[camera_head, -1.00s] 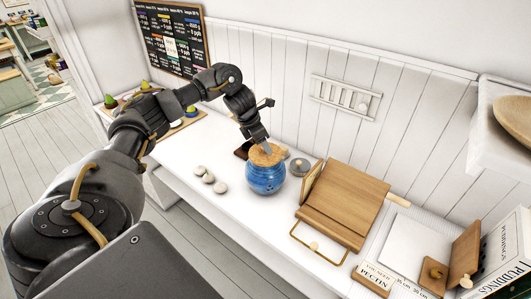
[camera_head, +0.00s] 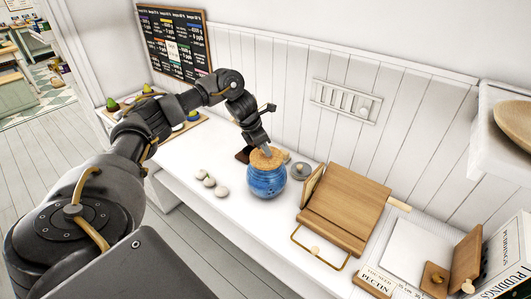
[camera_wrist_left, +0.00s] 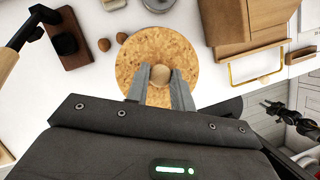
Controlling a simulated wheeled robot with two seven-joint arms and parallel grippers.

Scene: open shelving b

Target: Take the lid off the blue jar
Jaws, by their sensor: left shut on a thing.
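The blue jar (camera_head: 266,181) stands upright on the white counter. Its round cork lid (camera_head: 262,160) sits on its mouth. In the left wrist view the cork lid (camera_wrist_left: 146,48) is seen from above with a small round knob (camera_wrist_left: 160,75) on it. My left gripper (camera_wrist_left: 161,84) is shut on the knob, with one finger on each side. In the head view my left gripper (camera_head: 267,150) comes down onto the lid from above. The jar body is hidden under the lid in the wrist view.
A wooden stand (camera_head: 345,205) is right of the jar, and a grey round weight (camera_head: 300,170) lies just beside it. Several pale stones (camera_head: 209,182) lie to the left. A dark block with a handle (camera_wrist_left: 67,38) is near the lid. The front counter edge is clear.

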